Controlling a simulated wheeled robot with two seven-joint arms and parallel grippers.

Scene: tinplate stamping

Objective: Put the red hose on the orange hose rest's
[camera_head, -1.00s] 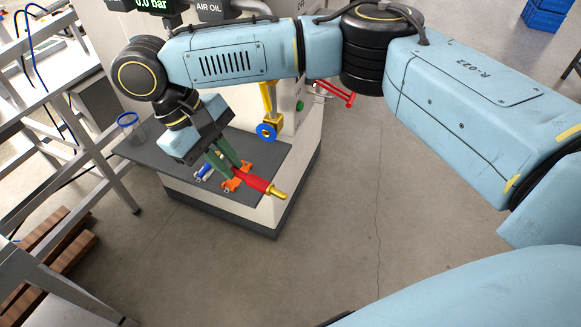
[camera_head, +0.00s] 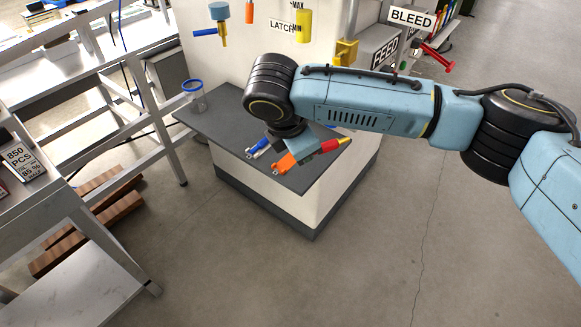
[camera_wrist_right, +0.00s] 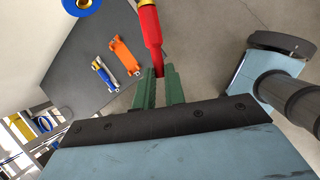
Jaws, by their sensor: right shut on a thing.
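The red hose (camera_head: 330,146) has a brass-coloured tip and also shows in the right wrist view (camera_wrist_right: 150,28). My right gripper (camera_wrist_right: 160,72) is shut on the red hose, whose body stretches out beyond the green fingers. The orange hose rest (camera_head: 287,162) lies on the dark grey shelf; in the right wrist view the orange rest (camera_wrist_right: 126,57) lies left of the hose, clear of it in the picture. The height of the hose above the shelf cannot be told. In the head view my wrist hides the fingers. My left gripper is not in view.
A blue-rimmed clear jar (camera_head: 194,96) stands at the shelf's left end. Behind rises the machine's pale front with a yellow latch part (camera_head: 347,52). Floor is open in front.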

